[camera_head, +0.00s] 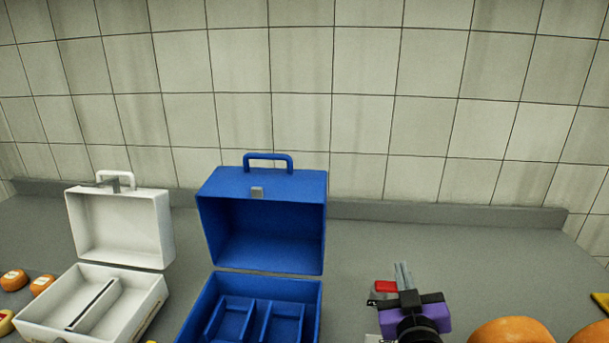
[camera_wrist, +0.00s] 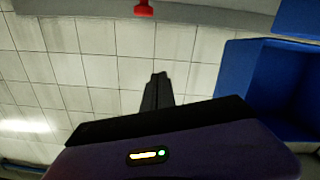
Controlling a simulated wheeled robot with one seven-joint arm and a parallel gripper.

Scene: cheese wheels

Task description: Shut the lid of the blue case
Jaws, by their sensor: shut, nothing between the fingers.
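The blue case (camera_head: 320,298) stands on the counter left of my gripper in the head view. Its lid (camera_head: 264,225) is open and upright, with a handle on top and a grey latch on its edge. Dividers show inside the base. In the wrist view part of the blue case (camera_wrist: 240,75) shows at the right. My gripper (camera_head: 403,271) is to the right of the case, apart from it, with its fingers pointing toward the wall. The fingers are together and empty; they also show in the wrist view (camera_wrist: 158,80).
A white case (camera_head: 150,295) with its lid open stands left of the blue case. Small orange cheeses (camera_head: 42,284) lie at far left, and large orange wheels (camera_head: 512,331) at lower right. A red object (camera_head: 386,286) is beside my gripper. The counter (camera_head: 480,245) behind is clear up to the tiled wall.

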